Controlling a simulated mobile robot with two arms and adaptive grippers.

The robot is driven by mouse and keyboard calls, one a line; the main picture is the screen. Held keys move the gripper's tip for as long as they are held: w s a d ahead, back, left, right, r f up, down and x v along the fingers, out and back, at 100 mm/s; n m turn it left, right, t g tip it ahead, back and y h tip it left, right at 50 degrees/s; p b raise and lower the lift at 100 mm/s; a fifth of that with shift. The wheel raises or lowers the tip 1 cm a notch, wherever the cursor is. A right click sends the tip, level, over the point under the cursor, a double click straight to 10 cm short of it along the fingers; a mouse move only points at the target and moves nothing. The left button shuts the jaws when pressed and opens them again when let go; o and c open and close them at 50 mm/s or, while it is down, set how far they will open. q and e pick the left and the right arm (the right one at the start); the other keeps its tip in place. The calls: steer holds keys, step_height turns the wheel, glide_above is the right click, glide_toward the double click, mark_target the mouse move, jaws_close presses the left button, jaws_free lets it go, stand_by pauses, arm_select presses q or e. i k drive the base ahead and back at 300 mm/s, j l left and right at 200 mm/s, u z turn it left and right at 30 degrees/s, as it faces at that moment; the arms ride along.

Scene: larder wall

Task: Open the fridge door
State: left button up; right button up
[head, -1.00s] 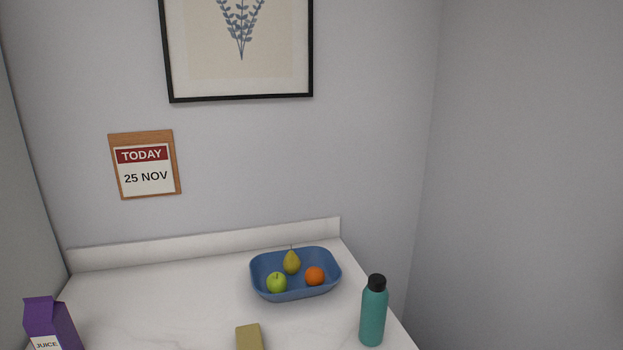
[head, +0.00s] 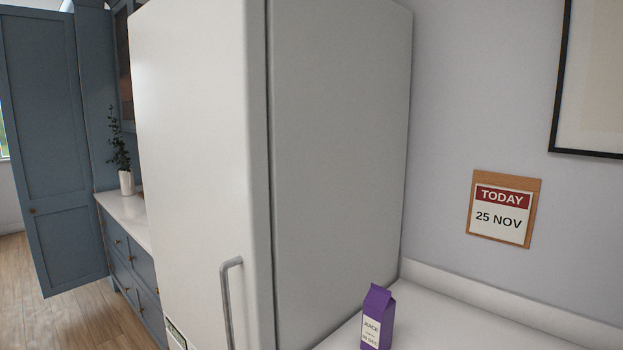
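The fridge (head: 335,150) is a tall, pale grey-white unit in the middle of the head view. Its door (head: 195,150) faces left and is shut; a dark seam runs down between door and body. A grey vertical bar handle (head: 227,305) sits low on the door, near the edge by the seam, and its lower end is cut off by the frame. Neither of my grippers is in view.
A purple juice carton (head: 377,317) stands upright on the white counter (head: 450,318) right of the fridge. A blue cabinet door (head: 52,150) stands open at the left. Wooden floor (head: 95,322) shows clear in front of the blue drawers (head: 130,262).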

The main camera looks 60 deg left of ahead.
mark_target(197, 67)
steer(key=k+j+u, duration=0.15)
steer(key=u, duration=2.4)
